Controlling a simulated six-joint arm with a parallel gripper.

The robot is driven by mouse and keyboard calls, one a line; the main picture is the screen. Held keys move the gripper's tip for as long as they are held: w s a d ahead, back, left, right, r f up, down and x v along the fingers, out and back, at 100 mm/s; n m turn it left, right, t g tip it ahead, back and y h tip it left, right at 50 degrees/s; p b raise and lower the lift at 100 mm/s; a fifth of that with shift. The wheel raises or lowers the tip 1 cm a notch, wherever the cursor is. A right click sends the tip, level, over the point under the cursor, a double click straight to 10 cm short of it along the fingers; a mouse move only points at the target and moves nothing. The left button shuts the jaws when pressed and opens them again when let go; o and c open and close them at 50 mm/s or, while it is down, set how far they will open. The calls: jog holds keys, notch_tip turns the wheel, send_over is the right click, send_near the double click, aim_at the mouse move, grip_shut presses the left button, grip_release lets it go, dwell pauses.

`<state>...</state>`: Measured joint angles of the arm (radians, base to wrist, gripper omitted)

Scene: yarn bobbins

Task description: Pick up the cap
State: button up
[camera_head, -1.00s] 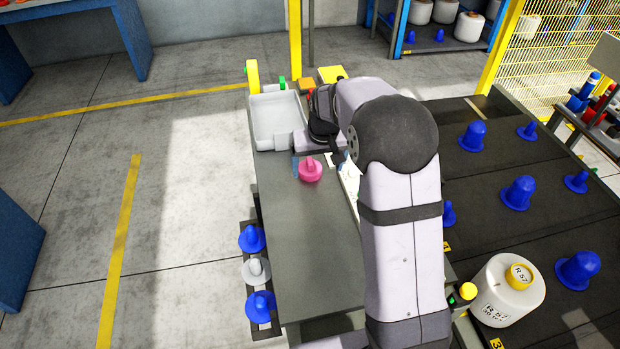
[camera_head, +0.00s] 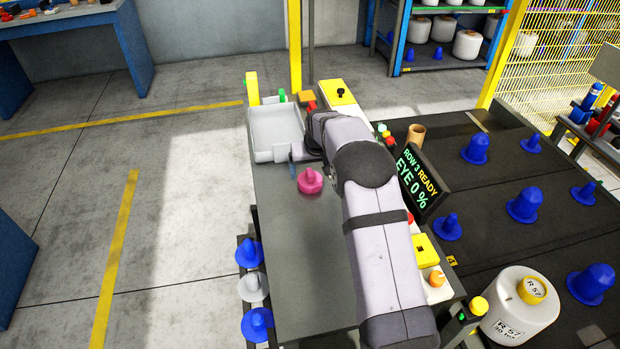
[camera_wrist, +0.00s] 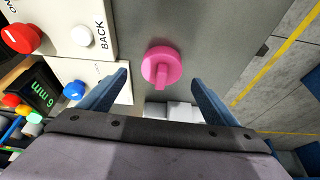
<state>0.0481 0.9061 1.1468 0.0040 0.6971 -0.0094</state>
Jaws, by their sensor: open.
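The pink cap (camera_head: 310,181) stands on the dark grey bench top, knob up, just in front of the white tray. In the wrist view, the cap (camera_wrist: 161,67) lies ahead of my gripper (camera_wrist: 160,78), between the lines of its two blue fingers. The fingers are spread wide, with nothing held between them. Neither finger appears to touch the cap. In the head view my arm hides most of the gripper; a bit of a blue finger shows behind the cap, to its left. The height of the fingertips over the bench is hard to tell.
The white tray (camera_head: 256,130) sits at the bench's far end. A control panel with red, white and blue buttons (camera_wrist: 75,90) lies left in the wrist view. A lit screen (camera_head: 418,180) stands right of my arm. The bench front is clear.

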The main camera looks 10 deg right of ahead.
aim_at(311, 175)
jog(key=shift+p+x, duration=0.85)
jog(key=shift+x, duration=1.75)
jog(key=shift+a, duration=0.15)
jog(key=shift+c, duration=0.2)
jog(key=c, duration=1.1)
jog(key=shift+o, duration=0.2)
jog(key=shift+r, duration=0.1)
notch_tip(311, 175, up, 10)
jog(key=shift+f+b, duration=0.1)
jog(key=shift+b, duration=0.75)
